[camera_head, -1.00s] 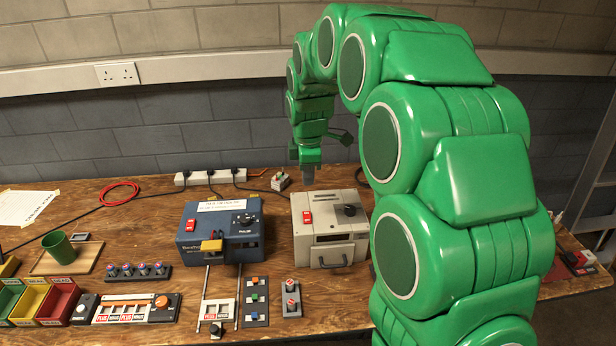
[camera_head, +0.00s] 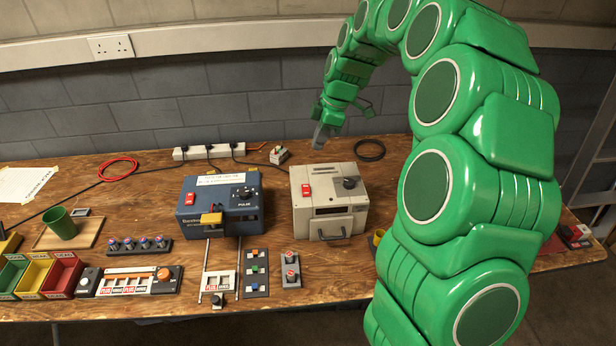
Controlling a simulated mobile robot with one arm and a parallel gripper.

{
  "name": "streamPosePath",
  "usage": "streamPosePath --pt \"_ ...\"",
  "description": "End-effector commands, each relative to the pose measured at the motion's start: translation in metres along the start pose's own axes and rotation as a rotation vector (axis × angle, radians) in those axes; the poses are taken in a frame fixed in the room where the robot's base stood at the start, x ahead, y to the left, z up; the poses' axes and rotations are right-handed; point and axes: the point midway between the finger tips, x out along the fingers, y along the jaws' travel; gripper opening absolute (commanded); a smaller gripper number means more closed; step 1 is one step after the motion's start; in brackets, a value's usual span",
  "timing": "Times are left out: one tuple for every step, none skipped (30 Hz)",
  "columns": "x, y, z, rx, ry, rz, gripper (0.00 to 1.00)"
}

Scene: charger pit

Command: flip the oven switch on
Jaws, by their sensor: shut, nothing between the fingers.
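The beige oven-like box (camera_head: 329,222) stands on the bench in the middle of the view, with a handled door at its front. Its red rocker switch (camera_head: 306,189) is on the left of the sloped top panel, beside a black knob (camera_head: 349,183). Which way the switch is tipped is too small to tell. My gripper (camera_head: 320,143) is shut and empty. It hangs tilted behind and above the box in the picture, apart from the switch.
A blue box (camera_head: 192,233) with its own red switch stands close on the left. A small switch block (camera_head: 279,155) and a black cable ring (camera_head: 370,150) lie behind.

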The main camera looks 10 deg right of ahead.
Motion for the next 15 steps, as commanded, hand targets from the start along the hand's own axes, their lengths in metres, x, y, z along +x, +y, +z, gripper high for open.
streamPosePath --pt "0.000 0.000 0.000 0.000 0.000 0.000 0.00" --pt "0.000 0.000 0.000 0.000 0.000 0.000 0.00" --pt "0.000 0.000 0.000 0.000 -0.001 0.000 0.00" --pt "0.000 0.000 0.000 0.000 -0.001 0.000 0.00" --pt "0.001 0.000 0.000 0.000 -0.001 0.000 0.00" --pt "0.002 0.000 0.000 0.000 -0.001 0.000 0.00" --pt "0.003 0.000 0.000 0.000 -0.001 0.000 0.00" --pt "0.005 0.000 0.000 0.000 -0.001 0.000 0.00" --pt "0.008 0.000 0.000 0.000 -0.001 0.000 0.00" --pt "0.011 0.000 0.000 0.000 -0.001 0.000 0.00" --pt "0.015 0.000 0.000 0.000 -0.001 0.000 0.00" --pt "0.020 0.000 0.000 0.001 -0.001 -0.002 0.00" --pt "0.025 -0.001 0.000 0.001 -0.001 -0.004 0.00" --pt "0.030 -0.002 0.000 0.001 -0.001 -0.006 0.00" --pt "0.037 -0.002 0.000 0.001 -0.001 -0.006 0.00"
